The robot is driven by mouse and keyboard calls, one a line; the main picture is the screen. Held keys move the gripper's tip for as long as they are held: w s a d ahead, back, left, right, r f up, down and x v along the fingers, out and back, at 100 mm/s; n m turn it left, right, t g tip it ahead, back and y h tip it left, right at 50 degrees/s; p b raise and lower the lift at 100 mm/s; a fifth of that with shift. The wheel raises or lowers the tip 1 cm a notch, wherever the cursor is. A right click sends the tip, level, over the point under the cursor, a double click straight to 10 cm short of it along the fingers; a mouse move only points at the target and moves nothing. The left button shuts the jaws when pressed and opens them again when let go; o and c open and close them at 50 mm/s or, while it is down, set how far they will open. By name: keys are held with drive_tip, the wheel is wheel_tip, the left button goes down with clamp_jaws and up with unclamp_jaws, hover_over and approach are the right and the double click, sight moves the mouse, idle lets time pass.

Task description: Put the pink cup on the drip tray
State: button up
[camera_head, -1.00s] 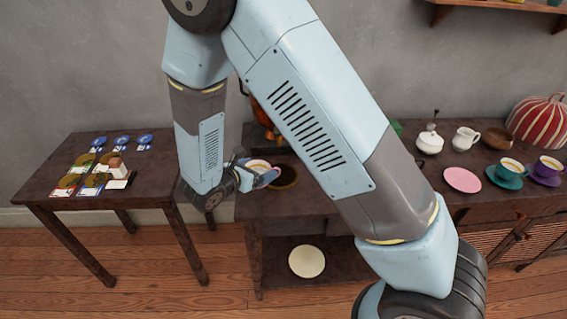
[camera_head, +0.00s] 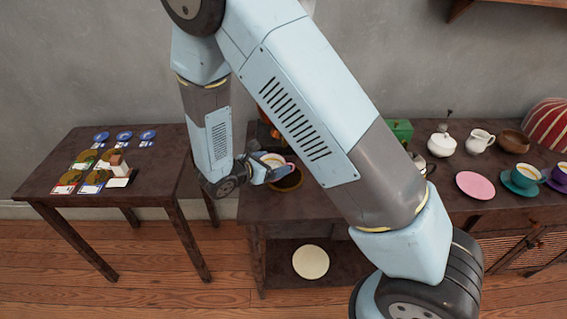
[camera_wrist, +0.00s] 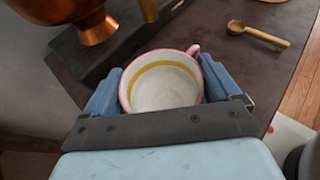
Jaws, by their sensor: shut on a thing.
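The pink cup (camera_wrist: 160,82) is upright in the wrist view, with a pale inside and a yellow band, its handle at the upper right. My gripper (camera_wrist: 163,88) is shut on it, with a blue finger on each side. In the head view the cup (camera_head: 272,160) is partly hidden by my gripper (camera_head: 268,170), above the dark table's left end. A dark, brown-rimmed round dish (camera_head: 287,181) lies close by at right. In the wrist view a dark slab (camera_wrist: 88,45) lies below a copper spout (camera_wrist: 98,32). I cannot tell which is the drip tray.
A wooden spoon (camera_wrist: 258,34) lies on the table (camera_wrist: 235,65) near its edge. A side table (camera_head: 55,165) with cards is at left. My arm hides the middle.

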sight(280, 164)
drive_tip(key=w+d, duration=0.3)
drive_tip(key=d, duration=0.1)
drive_tip(key=shift+w+d, duration=0.1)
drive_tip(key=shift+w, duration=0.3)
drive_tip(key=shift+w+d+f, duration=0.15)
drive_tip(key=shift+d+f, duration=0.05)
drive_tip(key=shift+f, duration=0.05)
drive_tip(key=shift+a+f, duration=0.1)
drive_tip(key=shift+f, duration=1.4)
drive_tip(key=o, duration=0.8)
drive_tip(key=shift+f, duration=0.1)
drive_tip(key=v, duration=1.2)
